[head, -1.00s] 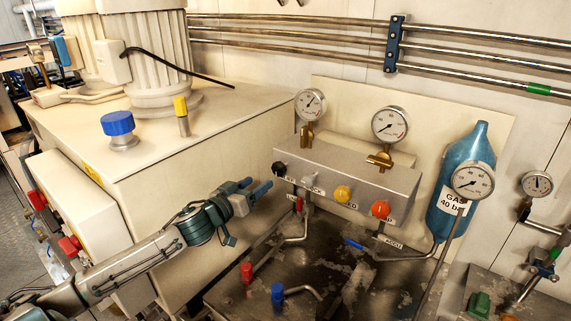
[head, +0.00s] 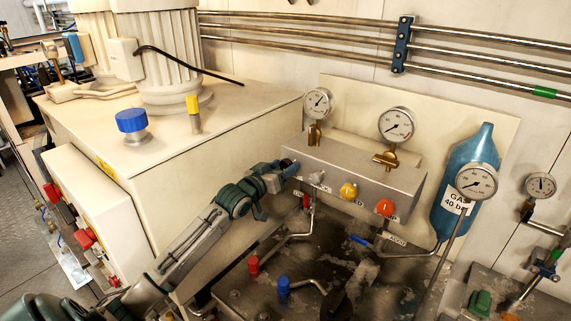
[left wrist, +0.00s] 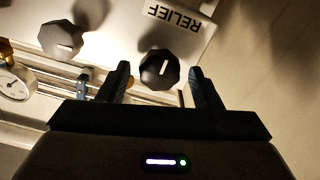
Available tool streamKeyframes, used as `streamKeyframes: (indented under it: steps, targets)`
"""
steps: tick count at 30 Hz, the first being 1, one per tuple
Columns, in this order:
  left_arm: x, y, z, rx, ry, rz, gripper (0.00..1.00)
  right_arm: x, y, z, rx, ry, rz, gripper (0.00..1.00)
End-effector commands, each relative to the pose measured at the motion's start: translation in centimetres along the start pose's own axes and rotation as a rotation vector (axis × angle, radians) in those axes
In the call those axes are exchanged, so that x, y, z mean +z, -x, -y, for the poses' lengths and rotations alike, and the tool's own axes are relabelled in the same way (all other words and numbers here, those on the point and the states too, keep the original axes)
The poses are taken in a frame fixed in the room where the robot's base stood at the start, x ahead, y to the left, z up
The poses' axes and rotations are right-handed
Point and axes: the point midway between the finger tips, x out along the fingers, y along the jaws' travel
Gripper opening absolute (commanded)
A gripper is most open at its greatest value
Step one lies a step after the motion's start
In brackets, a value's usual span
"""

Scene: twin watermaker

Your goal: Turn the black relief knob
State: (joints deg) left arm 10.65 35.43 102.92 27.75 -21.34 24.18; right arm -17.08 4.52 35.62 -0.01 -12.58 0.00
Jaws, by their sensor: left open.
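The black relief knob (left wrist: 160,69) shows in the left wrist view, under the upside-down RELIEF label (left wrist: 174,17). It has a white pointer line, close to upright in that picture. My left gripper (left wrist: 159,78) is open, with one finger on each side of the knob. Gaps show between the knob and both fingers, and I cannot tell how deep the fingers reach. In the head view my left gripper (head: 284,166) is at the left end of the grey valve block (head: 350,172) and hides the black knob. My right gripper is out of view.
A grey knob (head: 317,178), a yellow knob (head: 348,191) and a red knob (head: 386,208) line the block's front. Gauges (head: 317,102) stand above it. The cream cabinet (head: 215,150) lies left of the block, close to my left arm. Pipes run below.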

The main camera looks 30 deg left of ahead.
Motion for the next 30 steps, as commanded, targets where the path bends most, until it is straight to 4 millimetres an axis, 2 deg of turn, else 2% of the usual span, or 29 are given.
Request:
streamKeyframes:
  steps: [6,14,15,21,22,30]
  targets:
    - [-0.02,-1.34,-0.09,0.001,0.002,0.000,0.59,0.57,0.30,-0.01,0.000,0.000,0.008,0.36]
    - [0.01,-1.45,-0.08,0.002,0.000,0.000,0.59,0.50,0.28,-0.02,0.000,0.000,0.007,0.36]
    - [0.02,-1.44,-0.08,0.002,0.000,0.000,0.57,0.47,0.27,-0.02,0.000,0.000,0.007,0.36]
    - [0.02,-1.43,-0.07,0.001,0.000,0.000,0.17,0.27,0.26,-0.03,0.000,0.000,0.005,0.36]
    - [0.02,-1.43,-0.07,0.001,0.000,0.000,0.14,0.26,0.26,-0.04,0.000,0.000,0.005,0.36]
    - [0.12,-1.43,-0.04,0.001,-0.024,0.000,0.14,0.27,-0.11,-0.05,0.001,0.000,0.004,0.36]
